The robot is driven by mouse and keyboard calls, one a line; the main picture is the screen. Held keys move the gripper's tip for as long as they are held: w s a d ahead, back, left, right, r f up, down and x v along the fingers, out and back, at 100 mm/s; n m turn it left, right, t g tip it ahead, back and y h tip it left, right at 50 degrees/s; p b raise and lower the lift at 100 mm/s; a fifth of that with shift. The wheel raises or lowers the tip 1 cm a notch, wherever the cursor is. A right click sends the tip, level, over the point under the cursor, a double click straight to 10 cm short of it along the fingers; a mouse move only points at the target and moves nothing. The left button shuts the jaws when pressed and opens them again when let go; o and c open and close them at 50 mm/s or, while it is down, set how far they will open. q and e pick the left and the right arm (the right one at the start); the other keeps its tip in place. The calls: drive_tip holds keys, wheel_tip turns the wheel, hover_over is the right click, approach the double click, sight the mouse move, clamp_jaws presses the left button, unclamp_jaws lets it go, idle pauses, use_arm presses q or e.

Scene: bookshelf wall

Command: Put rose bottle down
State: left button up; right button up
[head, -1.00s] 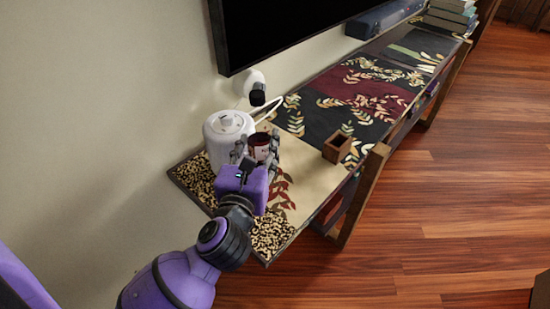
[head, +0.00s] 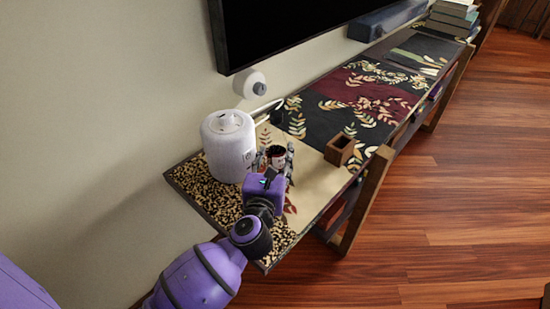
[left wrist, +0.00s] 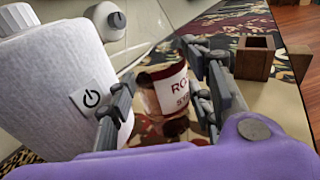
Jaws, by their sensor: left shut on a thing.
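The rose bottle (head: 276,152) is a small dark red container with a white label. In the left wrist view the bottle (left wrist: 170,92) shows part of its red lettering and looks close to upright. My left gripper (head: 274,160) is shut on it, with one finger on each side, over the patterned console table (head: 325,175). The fingers and the gripper body hide part of the bottle. I cannot tell whether its base touches the tabletop. My right gripper is not in view.
A white cylindrical device (head: 229,148) with a power button stands just left of the bottle. A small open wooden box (head: 339,150) stands to the right. A round white device (head: 249,84) is by the wall under a dark screen (head: 300,30). Tabletop between bottle and box is clear.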

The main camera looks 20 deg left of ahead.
use_arm(q)
drive_tip(key=shift+r, duration=0.15)
drive_tip(key=shift+f, duration=0.2)
drive_tip(key=o, duration=1.2)
drive_tip(key=shift+o, duration=0.4)
